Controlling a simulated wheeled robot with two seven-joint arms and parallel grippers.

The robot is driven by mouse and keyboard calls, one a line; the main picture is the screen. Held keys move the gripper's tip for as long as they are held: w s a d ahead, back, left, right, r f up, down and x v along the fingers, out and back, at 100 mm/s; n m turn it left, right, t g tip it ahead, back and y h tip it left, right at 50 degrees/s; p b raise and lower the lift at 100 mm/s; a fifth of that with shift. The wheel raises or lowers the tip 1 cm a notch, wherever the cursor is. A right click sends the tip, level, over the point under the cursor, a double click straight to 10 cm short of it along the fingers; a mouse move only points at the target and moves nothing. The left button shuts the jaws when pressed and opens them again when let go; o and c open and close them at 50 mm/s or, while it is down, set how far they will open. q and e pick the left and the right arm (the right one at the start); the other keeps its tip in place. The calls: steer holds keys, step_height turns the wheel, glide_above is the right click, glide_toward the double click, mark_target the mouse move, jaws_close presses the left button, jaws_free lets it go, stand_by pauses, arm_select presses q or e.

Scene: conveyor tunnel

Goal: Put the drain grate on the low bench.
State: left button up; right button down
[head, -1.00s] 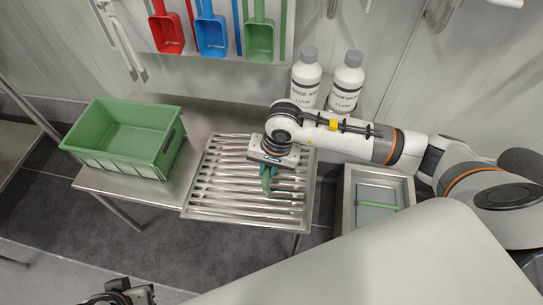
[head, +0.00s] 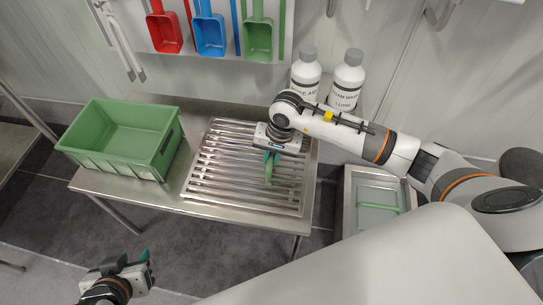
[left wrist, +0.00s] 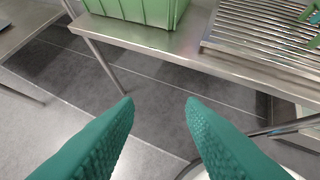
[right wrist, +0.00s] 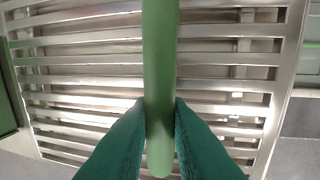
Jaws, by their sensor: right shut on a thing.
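The drain grate (head: 235,185) is a slatted steel panel with a green bar handle (right wrist: 160,60). It lies level over the right part of the low steel bench (head: 150,197); I cannot tell whether it touches the top all round. My right gripper (head: 271,160) is above the grate's middle, shut on the green handle, which runs between its fingers in the right wrist view. My left gripper (head: 133,265) is empty and open, low in front of the bench. In the left wrist view the grate (left wrist: 265,45) shows at the upper right.
A green crate (head: 100,158) stands on the bench's left part. Two white bottles (head: 304,78) (head: 346,85) stand behind the grate. Scoops (head: 210,38) hang on the wall. A steel basin (head: 349,205) with a green bar is to the right. Floor (head: 60,225) is free in front.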

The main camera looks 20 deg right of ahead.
steer(key=c, duration=1.4)
jaws_free()
steer(key=shift+f, duration=0.1)
steer(key=shift+o, duration=0.2)
